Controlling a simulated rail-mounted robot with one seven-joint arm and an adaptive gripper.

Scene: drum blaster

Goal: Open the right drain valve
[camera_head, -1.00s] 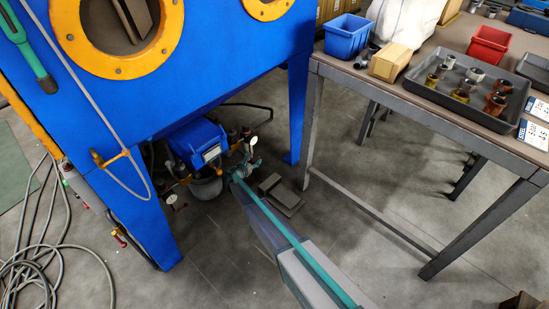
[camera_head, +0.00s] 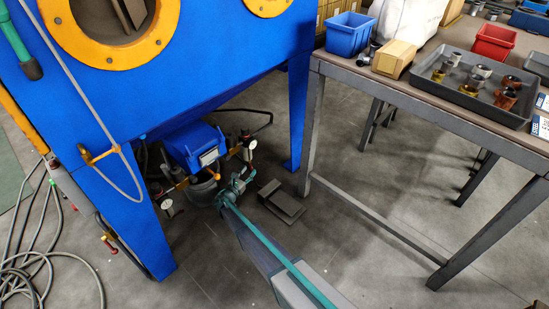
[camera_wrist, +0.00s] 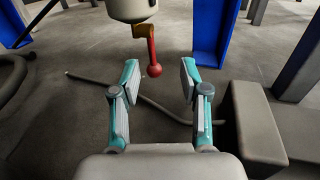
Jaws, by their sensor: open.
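In the wrist view a red valve lever with a ball end (camera_wrist: 153,58) hangs from a brass fitting under a pale cylindrical bowl (camera_wrist: 131,9). My gripper (camera_wrist: 159,80) is open, with teal-and-grey fingers on either side of the lever's line. The ball shows between and just beyond the fingertips, nearer the left one, with no visible contact. In the head view my gripper (camera_head: 238,183) is low beneath the blue cabinet (camera_head: 215,75), beside the filter unit with a blue top (camera_head: 196,144). The red lever cannot be made out there.
A grey foot pedal (camera_head: 282,201) lies on the floor right of my gripper; it seems to be the grey block (camera_wrist: 256,125) in the wrist view. A hose (camera_wrist: 160,108) lies on the floor below. Blue cabinet legs (camera_head: 298,110) and a workbench (camera_head: 440,105) stand to the right.

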